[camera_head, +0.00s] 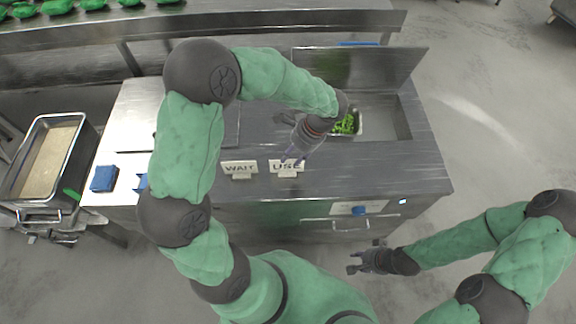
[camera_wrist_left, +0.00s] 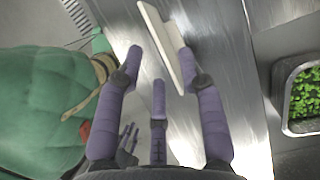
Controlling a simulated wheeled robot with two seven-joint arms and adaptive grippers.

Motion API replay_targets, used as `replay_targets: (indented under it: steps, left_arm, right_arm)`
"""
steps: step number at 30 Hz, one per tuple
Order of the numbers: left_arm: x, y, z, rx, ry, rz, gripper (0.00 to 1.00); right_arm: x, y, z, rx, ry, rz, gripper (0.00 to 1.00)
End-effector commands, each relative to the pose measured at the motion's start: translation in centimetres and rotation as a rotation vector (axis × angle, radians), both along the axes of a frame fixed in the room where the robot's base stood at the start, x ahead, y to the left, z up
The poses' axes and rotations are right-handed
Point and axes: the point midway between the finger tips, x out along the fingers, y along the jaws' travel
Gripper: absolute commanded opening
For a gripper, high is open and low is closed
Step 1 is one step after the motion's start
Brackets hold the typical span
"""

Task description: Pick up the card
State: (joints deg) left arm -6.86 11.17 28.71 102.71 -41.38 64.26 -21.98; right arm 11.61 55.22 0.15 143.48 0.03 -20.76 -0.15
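The white USE card (camera_head: 287,168) stands upright in a small base on the steel counter's front part. A matching WAIT card (camera_head: 239,168) stands to its left. My left gripper (camera_head: 293,157) is directly over the USE card and partly covers its top edge. In the left wrist view its purple fingers (camera_wrist_left: 160,68) are spread apart. The card (camera_wrist_left: 160,42) shows nearly edge-on between the fingertips, close to the right finger; I cannot tell whether they touch. My right gripper (camera_head: 354,263) is empty, with fingers apart, in front of the counter.
A metal pan of green vegetables (camera_head: 346,123) sits in the counter behind my left gripper, beside a raised steel lid (camera_head: 385,68). Blue items (camera_head: 104,179) lie at the counter's left end. A rice-filled bin (camera_head: 84,150) stands further left.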

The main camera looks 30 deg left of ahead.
Motion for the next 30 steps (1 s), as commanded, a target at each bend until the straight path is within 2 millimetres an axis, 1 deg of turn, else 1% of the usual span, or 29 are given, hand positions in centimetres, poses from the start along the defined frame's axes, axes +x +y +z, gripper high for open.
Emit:
replay_targets:
  steps: [1, 3, 11, 19, 22, 30]
  left_arm:
    - [-0.2, 0.3, -1.0, 0.001, 0.004, 0.002, 0.39]
    - [-0.3, 0.6, -1.7, 0.000, 0.001, 0.003, 0.39]
    - [-0.8, 1.1, -3.4, -0.001, 0.001, 0.002, 0.39]
    - [-1.5, 2.2, -6.7, 0.000, 0.002, 0.002, 0.39]
    - [-1.6, 2.4, -7.2, -0.001, 0.001, 0.002, 0.39]
    - [-1.6, 2.3, -7.1, -0.001, 0.000, 0.001, 0.39]
  right_arm:
    - [0.0, 0.0, -0.3, 0.000, 0.000, 0.000, 0.34]
    - [0.0, 0.0, -0.5, 0.000, -0.001, 0.000, 0.34]
    - [0.1, 0.0, -0.9, 0.000, -0.001, 0.000, 0.34]
    - [0.1, 0.0, -1.9, 0.000, -0.001, 0.000, 0.34]
    - [0.1, 0.0, -1.9, 0.000, -0.001, 0.000, 0.34]
    - [0.1, 0.0, -1.9, 0.000, -0.001, 0.000, 0.34]
